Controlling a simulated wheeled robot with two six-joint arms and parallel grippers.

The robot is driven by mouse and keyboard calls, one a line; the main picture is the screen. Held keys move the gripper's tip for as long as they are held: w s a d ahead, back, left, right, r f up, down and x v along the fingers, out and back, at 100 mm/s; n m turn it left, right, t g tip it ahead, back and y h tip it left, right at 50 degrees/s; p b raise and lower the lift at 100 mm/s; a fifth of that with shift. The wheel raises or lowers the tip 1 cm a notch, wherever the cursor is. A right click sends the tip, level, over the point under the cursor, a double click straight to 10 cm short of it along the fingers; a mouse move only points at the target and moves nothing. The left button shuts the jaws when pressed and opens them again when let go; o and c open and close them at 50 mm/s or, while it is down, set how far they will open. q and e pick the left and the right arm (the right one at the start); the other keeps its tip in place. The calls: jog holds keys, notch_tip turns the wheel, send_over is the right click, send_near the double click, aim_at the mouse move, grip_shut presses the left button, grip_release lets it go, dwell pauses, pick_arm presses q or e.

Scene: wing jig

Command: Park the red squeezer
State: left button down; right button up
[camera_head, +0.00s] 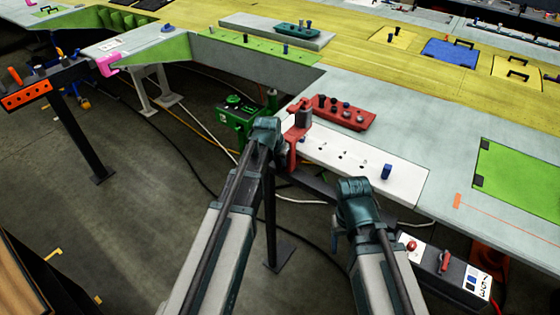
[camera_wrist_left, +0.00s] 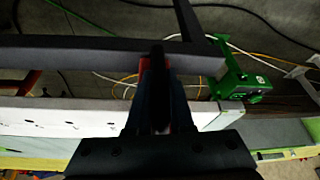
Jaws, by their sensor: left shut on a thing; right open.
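The red squeezer (camera_head: 298,138) is a red bracket-shaped tool with a dark block at its top, at the left end of the white hole strip in the head view. My left gripper (camera_head: 283,140) is shut on it. In the left wrist view my left gripper (camera_wrist_left: 157,85) points at a dark beam, and only a sliver of the red squeezer (camera_wrist_left: 145,66) shows past the dark fingers. Whether it touches the strip or beam I cannot tell. My right gripper (camera_head: 354,188) is open over the strip's front edge, its fingertips mostly hidden.
The white strip (camera_head: 405,182) has holes and a blue pin (camera_head: 387,171). A red block with dark knobs (camera_head: 343,112) lies behind it. A green machine (camera_head: 233,118) stands left of my left gripper. An orange tool rack (camera_head: 27,96) is far left. A control box (camera_head: 440,272) sits lower right.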

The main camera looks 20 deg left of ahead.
dwell(0.9)
pick_arm(q)
jog(key=w+a, duration=0.3)
jog(key=a, duration=0.5)
jog(key=shift+a, duration=0.2)
jog(key=shift+w, duration=0.1)
jog(key=c, duration=1.1)
grip_release()
jog(key=o, duration=0.3)
jog(key=shift+a, duration=0.15)
jog(key=shift+r, duration=0.15)
